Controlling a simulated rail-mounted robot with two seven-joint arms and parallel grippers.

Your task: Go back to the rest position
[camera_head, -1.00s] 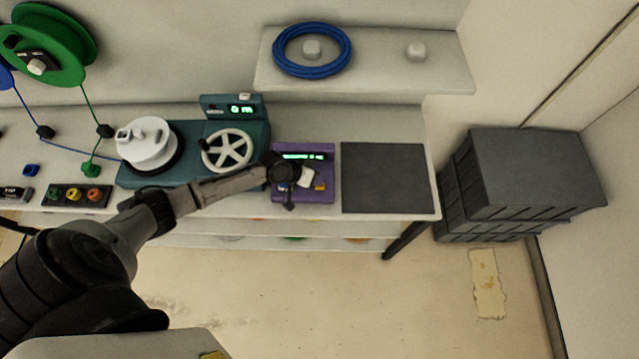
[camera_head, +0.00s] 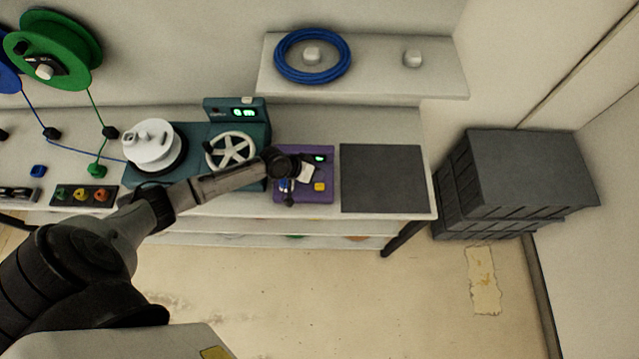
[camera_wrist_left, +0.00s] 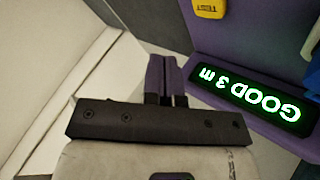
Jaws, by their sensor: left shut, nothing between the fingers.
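My left arm comes in from the left over the bench in the head view. Its left gripper (camera_head: 287,194) is over the purple tester (camera_head: 318,167), pointing down, and partly covers it. In the left wrist view the two fingers (camera_wrist_left: 166,80) are shut together with nothing between them, beside the purple tester's edge. The tester's lit display (camera_wrist_left: 251,96) reads "GOOD 3 m" upside down there, with a yellow button (camera_wrist_left: 210,8) near the top. Whether the fingers touch the tester cannot be told. My right gripper is not in view.
Left of the tester is a teal winding machine with a white handwheel (camera_head: 230,151) and white spool (camera_head: 152,146). A dark mat (camera_head: 381,179) lies to the right. A shelf (camera_head: 382,80) with a blue cable coil (camera_head: 313,56) overhangs behind. Grey crates (camera_head: 530,165) stand right of the bench.

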